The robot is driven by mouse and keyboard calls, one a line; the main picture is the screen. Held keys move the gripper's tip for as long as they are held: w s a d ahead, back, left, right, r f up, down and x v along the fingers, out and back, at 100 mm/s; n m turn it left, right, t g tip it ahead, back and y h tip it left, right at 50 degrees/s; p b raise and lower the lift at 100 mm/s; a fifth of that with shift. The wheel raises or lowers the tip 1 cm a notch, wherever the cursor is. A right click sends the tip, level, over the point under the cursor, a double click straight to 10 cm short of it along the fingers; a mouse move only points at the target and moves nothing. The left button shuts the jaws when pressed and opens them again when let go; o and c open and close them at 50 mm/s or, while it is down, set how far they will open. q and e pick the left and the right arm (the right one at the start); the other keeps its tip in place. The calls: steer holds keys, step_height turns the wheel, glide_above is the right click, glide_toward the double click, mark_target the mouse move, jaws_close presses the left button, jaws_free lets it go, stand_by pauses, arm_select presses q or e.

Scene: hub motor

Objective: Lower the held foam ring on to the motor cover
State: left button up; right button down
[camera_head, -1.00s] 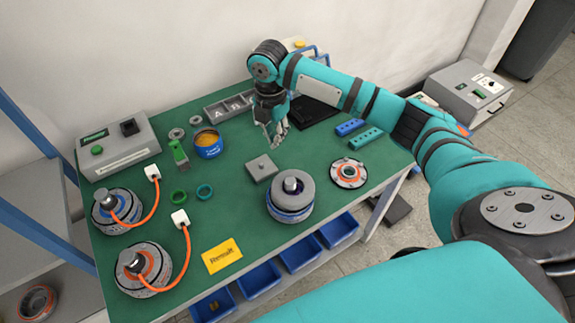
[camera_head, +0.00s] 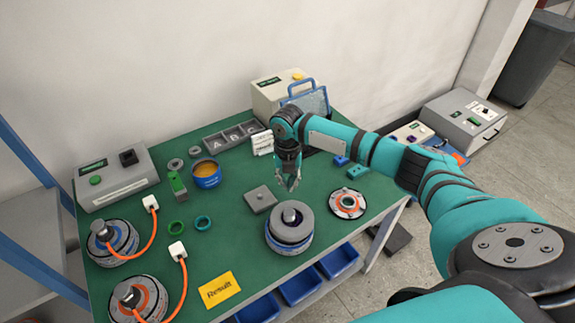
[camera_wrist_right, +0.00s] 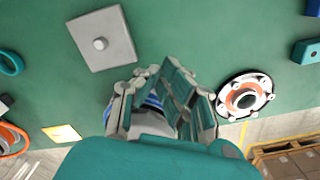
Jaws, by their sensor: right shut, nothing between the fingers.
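The hub motor (camera_head: 289,240) stands upright on the green table, with a thick grey ring-shaped top (camera_head: 292,228) around its central shaft (camera_head: 291,214). I cannot tell whether that top is the foam ring, the cover or both. My right gripper (camera_head: 291,186) points down just above and behind the motor. It is shut with nothing between its fingers; no foam ring shows in it. My left gripper is not in view.
A square grey plate with a knob (camera_head: 260,200) lies left of the motor. An orange and white disc (camera_head: 347,204) lies to its right. Two cabled motors (camera_head: 110,243) stand at the left. A green ring (camera_head: 177,226) and a teal ring (camera_head: 203,223) lie on clear table.

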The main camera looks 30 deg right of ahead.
steer(key=shift+s+a+r+p, duration=0.1)
steer(key=shift+s+a+p, duration=0.35)
steer(key=shift+s, duration=0.45)
steer(key=shift+s+a+r+p, duration=0.1)
steer(key=shift+s+a+p, duration=0.15)
steer(key=shift+s+a, duration=0.45)
steer(key=shift+s+d, duration=0.1)
steer(key=shift+d, duration=0.15)
steer(key=shift+s+a+r+p, duration=0.15)
steer(key=shift+s+a+p, duration=0.2)
steer(key=shift+p, duration=0.4)
steer(key=shift+s+p, duration=0.3)
steer(key=shift+s, duration=0.05)
steer(key=shift+f, duration=0.2)
steer(key=shift+a+r, duration=0.1)
